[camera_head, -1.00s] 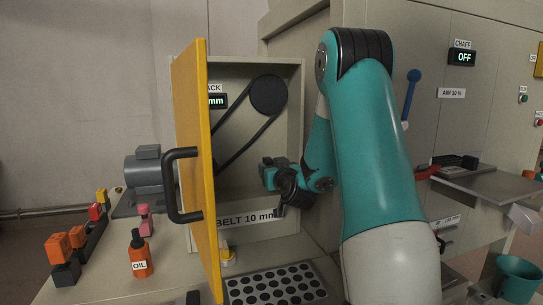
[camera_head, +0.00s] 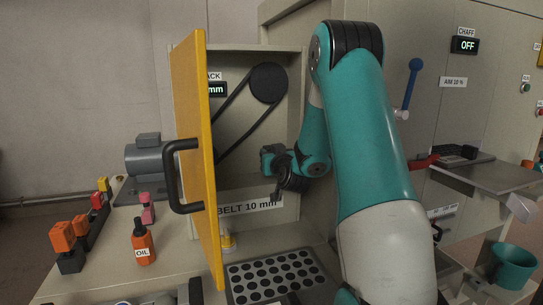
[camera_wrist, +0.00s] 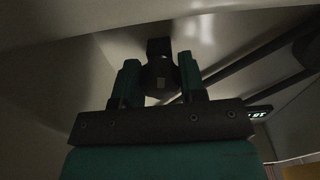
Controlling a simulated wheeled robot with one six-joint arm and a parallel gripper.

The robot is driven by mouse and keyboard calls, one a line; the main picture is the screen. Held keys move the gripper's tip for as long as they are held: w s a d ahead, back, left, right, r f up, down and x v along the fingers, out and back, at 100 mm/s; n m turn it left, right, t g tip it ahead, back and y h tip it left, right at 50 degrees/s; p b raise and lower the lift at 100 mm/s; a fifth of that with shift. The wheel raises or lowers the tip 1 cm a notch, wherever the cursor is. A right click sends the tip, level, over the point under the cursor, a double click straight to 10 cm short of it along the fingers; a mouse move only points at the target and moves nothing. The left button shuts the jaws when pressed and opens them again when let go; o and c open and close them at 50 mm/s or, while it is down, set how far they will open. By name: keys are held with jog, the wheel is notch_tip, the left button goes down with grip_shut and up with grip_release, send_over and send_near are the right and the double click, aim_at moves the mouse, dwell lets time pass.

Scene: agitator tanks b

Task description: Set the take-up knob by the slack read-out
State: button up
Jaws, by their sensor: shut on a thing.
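The take-up knob (camera_wrist: 159,78) is a dark, blocky piece between my fingers in the wrist view. My gripper (camera_wrist: 160,75) is shut on it, with one teal finger on each side. The slack read-out (camera_head: 218,89) is mostly hidden by the yellow door; only "mm" shows. A lit display (camera_wrist: 260,113) shows tilted at the right of the wrist view, too small to read.
The yellow door (camera_head: 197,150) stands open left of my gripper, its black handle (camera_head: 178,178) facing left. A belt runs from the pulley. A "BELT 10 mm" label (camera_head: 247,207) is on the cabinet's lower front. A perforated tray (camera_head: 275,277) and an oil bottle (camera_head: 142,246) are on the bench.

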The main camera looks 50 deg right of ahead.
jog(key=m, duration=0.4)
jog(key=shift+m+p, duration=0.5)
jog(key=shift+m, duration=1.3)
jog(key=o, duration=0.9)
jog(key=shift+s, duration=0.1)
